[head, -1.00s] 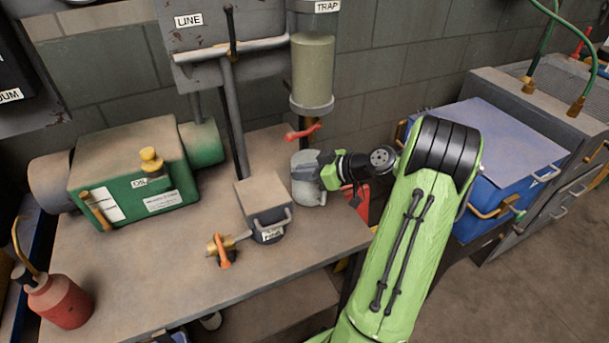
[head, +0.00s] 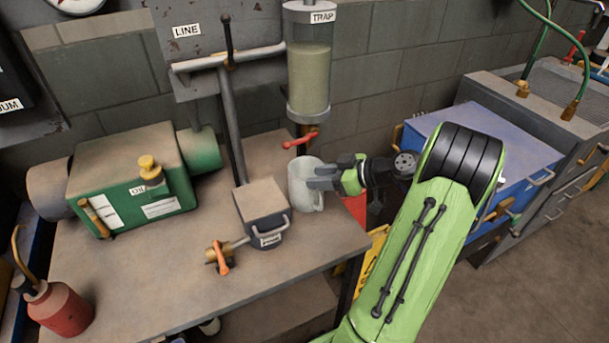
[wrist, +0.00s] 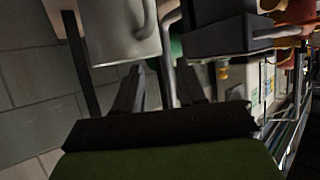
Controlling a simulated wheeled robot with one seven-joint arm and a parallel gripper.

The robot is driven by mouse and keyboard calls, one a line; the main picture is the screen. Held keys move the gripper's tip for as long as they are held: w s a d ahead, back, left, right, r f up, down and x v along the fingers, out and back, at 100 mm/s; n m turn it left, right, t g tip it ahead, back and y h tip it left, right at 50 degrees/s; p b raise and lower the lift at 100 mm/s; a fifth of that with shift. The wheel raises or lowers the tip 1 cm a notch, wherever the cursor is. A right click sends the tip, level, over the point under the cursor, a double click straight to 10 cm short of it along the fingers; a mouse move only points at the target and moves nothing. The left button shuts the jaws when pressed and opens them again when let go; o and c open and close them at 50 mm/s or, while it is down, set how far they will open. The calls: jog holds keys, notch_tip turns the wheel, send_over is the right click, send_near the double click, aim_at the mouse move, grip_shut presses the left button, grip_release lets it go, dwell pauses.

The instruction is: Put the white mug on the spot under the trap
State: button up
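The white mug (head: 301,192) stands upright on the workbench below the clear cylinder labelled TRAP (head: 309,75) and its red-handled valve (head: 302,140). The spot itself is not visible; the mug hides the bench there. My gripper (head: 318,178) comes in from the right at the mug's side, its grey fingertips overlapping the mug in the head view. In the wrist view, my gripper (wrist: 152,68) has its fingers apart with nothing between them. A pale body that looks like the mug (wrist: 112,28) lies beyond the fingertips. Whether a finger still touches it I cannot tell.
A grey box-shaped unit (head: 262,204) with an orange-handled tap stands just left of the mug. A green OIL machine (head: 125,180) and a red oil can (head: 60,308) are farther left. The bench front (head: 150,290) is clear. A blue chest (head: 530,150) stands right.

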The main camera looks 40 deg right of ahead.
jog(key=p+v, duration=0.1)
jog(key=v, duration=0.5)
jog(key=w+a+r+g+h, duration=0.1)
jog(key=w+a+r+g, duration=0.15)
jog(key=a, duration=0.85)
jog(key=w+a+r+g+h, duration=0.15)
jog(key=a+g, duration=0.25)
jog(key=a, duration=0.7)
jog(key=s+a+r+m+h, duration=0.1)
jog(key=s+a+m, duration=0.1)
jog(key=s, duration=0.5)
jog(key=s+a+r+m+h, duration=0.1)
jog(key=s+a, duration=0.3)
jog(key=s, duration=0.4)
jog(key=shift+a+m, duration=0.4)
jog(key=shift+m, duration=0.4)
notch_tip(320, 180, up, 8)
jog(key=p, duration=0.8)
